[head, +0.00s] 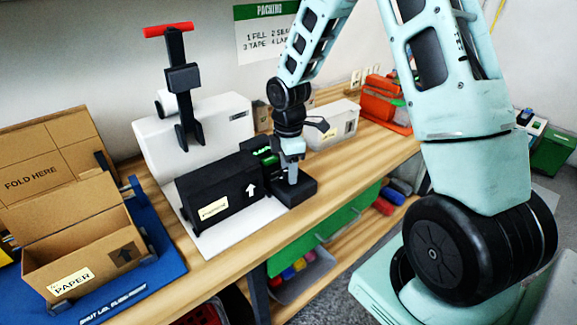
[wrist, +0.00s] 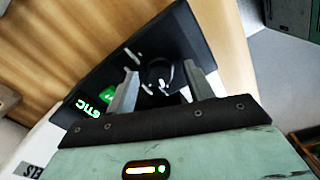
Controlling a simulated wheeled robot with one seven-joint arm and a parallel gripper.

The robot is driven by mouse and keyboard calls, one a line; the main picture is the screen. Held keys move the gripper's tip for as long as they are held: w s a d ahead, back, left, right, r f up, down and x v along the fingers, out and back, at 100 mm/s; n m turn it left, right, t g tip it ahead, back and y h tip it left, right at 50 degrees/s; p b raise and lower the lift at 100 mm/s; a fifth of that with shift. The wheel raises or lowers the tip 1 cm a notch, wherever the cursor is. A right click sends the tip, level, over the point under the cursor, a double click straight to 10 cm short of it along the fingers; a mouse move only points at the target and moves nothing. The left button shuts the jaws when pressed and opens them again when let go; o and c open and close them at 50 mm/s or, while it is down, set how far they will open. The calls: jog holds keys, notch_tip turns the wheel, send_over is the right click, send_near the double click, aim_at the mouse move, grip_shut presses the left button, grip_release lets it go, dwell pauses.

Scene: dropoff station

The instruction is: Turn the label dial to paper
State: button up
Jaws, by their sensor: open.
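The label dial (wrist: 158,72) is a dark round knob with a small white mark, on a black base (wrist: 190,35). In the wrist view it lies between the two fingers of my gripper (wrist: 162,80), which are open, one on each side. I cannot tell whether they touch it. Green lit letters (wrist: 92,104) show on the black unit beside the dial, only partly readable. In the head view my gripper (head: 291,178) points down at the black base (head: 300,193), and it hides the dial there. The paper box (head: 70,268), an open cardboard carton labelled PAPER, stands at left.
A black box (head: 222,200) with a pale label and white arrow stands just left of my gripper. A white machine (head: 215,130) with a red-topped lever is behind it. A small white box (head: 335,128) is farther back. Bare wooden bench (head: 345,180) lies right of the base.

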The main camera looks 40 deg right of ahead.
jog(key=c, duration=1)
jog(key=shift+o, duration=0.2)
jog(key=shift+m, duration=0.3)
jog(key=m, duration=0.4)
jog(key=shift+p, duration=0.4)
jog(key=m, duration=0.5)
jog(key=shift+r, duration=0.1)
jog(key=m+p, duration=0.1)
jog(key=m, duration=0.4)
jog(key=m+p, duration=0.1)
jog(key=m, duration=0.4)
